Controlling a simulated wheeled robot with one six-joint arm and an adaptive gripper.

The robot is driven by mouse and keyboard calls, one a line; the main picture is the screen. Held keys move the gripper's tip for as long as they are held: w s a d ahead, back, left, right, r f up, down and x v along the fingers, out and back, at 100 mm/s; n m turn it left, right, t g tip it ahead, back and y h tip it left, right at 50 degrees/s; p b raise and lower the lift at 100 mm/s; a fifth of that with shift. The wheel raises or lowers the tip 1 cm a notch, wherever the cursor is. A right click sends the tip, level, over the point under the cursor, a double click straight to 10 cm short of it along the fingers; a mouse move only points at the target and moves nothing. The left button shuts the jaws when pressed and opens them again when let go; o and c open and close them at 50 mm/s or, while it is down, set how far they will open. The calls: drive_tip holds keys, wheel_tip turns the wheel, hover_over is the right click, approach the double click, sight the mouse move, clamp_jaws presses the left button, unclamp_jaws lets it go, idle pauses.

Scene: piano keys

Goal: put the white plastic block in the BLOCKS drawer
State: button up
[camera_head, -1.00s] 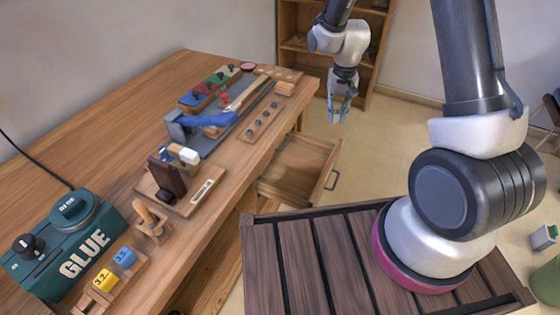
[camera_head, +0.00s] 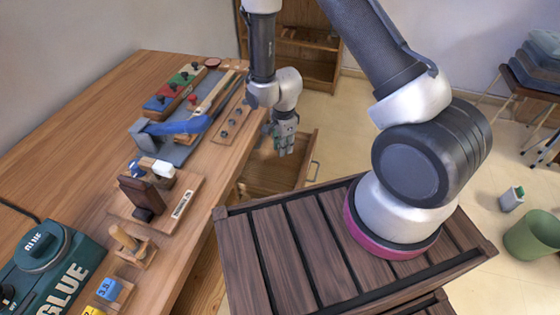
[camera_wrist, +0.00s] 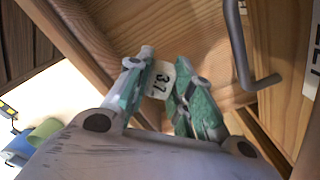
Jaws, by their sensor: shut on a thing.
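My gripper (camera_head: 285,150) hangs over the open wooden drawer (camera_head: 258,178) at the table's right side. In the wrist view my gripper (camera_wrist: 165,78) has its green-padded fingers closed on a small white block (camera_wrist: 160,82) with dark markings that look like "37". The block is above the drawer, whose wooden floor and wall show behind it. Its grey bar handle (camera_wrist: 240,60) is close by in the wrist view. The block itself cannot be made out in the head view. No BLOCKS label is readable on the drawer.
The workbench (camera_head: 75,130) carries a green GLUE box (camera_head: 45,265), a wooden stand (camera_head: 180,205) and a blue-handled tool (camera_head: 180,126). A slatted crate top (camera_head: 290,235) lies in front of the drawer. A shelf (camera_head: 300,55) stands behind.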

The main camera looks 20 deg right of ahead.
sight(283, 168)
wheel_tip(283, 168, down, 8)
drive_tip(key=shift+f, duration=0.1)
drive_tip(key=shift+f, duration=0.1)
idle(0.3)
drive_tip(key=o, duration=0.8)
